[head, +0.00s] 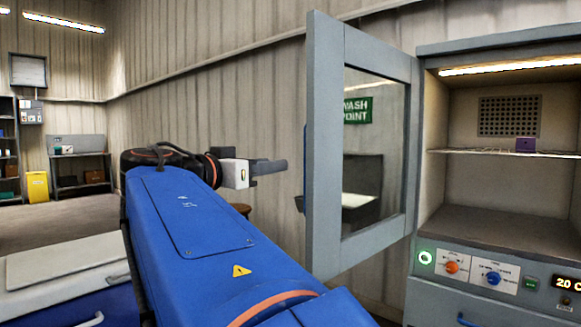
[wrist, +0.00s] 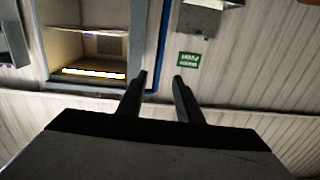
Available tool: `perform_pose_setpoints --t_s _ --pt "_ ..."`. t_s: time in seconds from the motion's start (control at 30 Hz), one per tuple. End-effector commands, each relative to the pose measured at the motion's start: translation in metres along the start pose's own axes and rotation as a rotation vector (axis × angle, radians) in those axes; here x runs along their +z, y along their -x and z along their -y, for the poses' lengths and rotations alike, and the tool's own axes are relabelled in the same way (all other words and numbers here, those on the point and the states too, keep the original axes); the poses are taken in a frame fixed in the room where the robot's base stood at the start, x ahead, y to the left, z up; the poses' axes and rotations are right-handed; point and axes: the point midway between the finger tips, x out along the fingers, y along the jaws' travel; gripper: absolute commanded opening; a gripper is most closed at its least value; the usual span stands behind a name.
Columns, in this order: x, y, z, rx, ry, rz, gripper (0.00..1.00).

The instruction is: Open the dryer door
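The dryer (head: 500,200) stands at the right in the head view, its lit chamber exposed. Its grey framed door (head: 325,150) with a glass pane is swung wide open to the left. My gripper (head: 283,170) is just left of the door's free edge, with a small gap between them in the picture. In the wrist view, my gripper (wrist: 161,77) has its two dark fingers spread and nothing held between them. The upside-down dryer chamber (wrist: 88,45) shows at the upper left there. A thin blue strip (wrist: 163,40) runs beside it.
A purple block (head: 526,145) lies on the dryer's wire shelf (head: 470,152). A wash basin (head: 360,200) shows through the door glass. A light-topped cabinet (head: 65,260) stands at the left.

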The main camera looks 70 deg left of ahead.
Motion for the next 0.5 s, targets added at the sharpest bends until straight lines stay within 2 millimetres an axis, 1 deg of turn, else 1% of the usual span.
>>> perform_pose_setpoints --t_s 0.03,0.1,0.2,0.5 --pt "0.000 0.007 0.000 0.000 0.000 0.000 0.33" --pt "0.000 0.014 0.000 0.000 -0.001 0.000 0.33" --pt "0.000 0.020 0.000 -0.001 -0.001 -0.001 0.33" --pt "0.000 0.023 0.000 0.000 -0.001 -0.001 0.33"
